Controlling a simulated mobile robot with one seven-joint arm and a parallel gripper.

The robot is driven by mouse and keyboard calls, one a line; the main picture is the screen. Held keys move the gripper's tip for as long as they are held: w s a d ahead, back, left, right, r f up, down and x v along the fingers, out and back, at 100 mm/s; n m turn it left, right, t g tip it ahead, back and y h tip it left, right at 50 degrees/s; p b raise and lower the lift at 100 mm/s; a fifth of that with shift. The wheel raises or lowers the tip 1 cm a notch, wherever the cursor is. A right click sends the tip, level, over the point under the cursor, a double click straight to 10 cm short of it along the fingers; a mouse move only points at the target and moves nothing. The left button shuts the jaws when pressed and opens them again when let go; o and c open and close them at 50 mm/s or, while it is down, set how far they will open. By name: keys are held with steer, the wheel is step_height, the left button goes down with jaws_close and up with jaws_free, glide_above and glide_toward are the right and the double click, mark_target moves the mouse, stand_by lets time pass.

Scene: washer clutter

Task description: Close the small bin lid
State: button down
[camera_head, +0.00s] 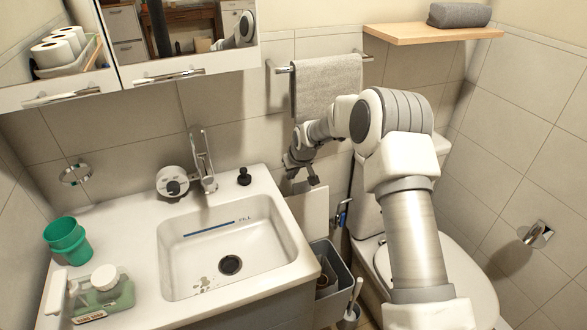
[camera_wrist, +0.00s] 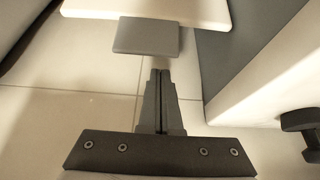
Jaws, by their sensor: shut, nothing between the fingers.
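The small bin (camera_head: 330,290) is a grey, open-topped box on the floor between the sink cabinet and the toilet. Its pale lid (camera_head: 312,212) appears raised, standing upright at the bin's back. My gripper (camera_head: 313,180) is above the lid, near the wall. In the wrist view, my gripper (camera_wrist: 162,74) is shut and empty. Just ahead of the fingertips is a flat grey tab (camera_wrist: 147,37) on the edge of a pale panel, which looks like the lid (camera_wrist: 150,8). I cannot tell whether the fingers touch the tab.
The sink counter (camera_head: 135,215) bounds the left side, with a black stopper (camera_head: 244,177) near its back edge. The toilet (camera_head: 455,265) is on the right. A towel (camera_head: 325,85) hangs above my gripper. A brush (camera_head: 353,300) stands beside the bin.

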steer(key=shift+s+d+r, duration=0.3)
steer(key=shift+s+d, duration=0.05)
steer(key=shift+s, duration=0.4)
steer(key=shift+s+d+r, duration=0.25)
steer(key=shift+s+d, duration=0.1)
steer(key=shift+s, duration=0.35)
steer(key=shift+s, duration=0.2)
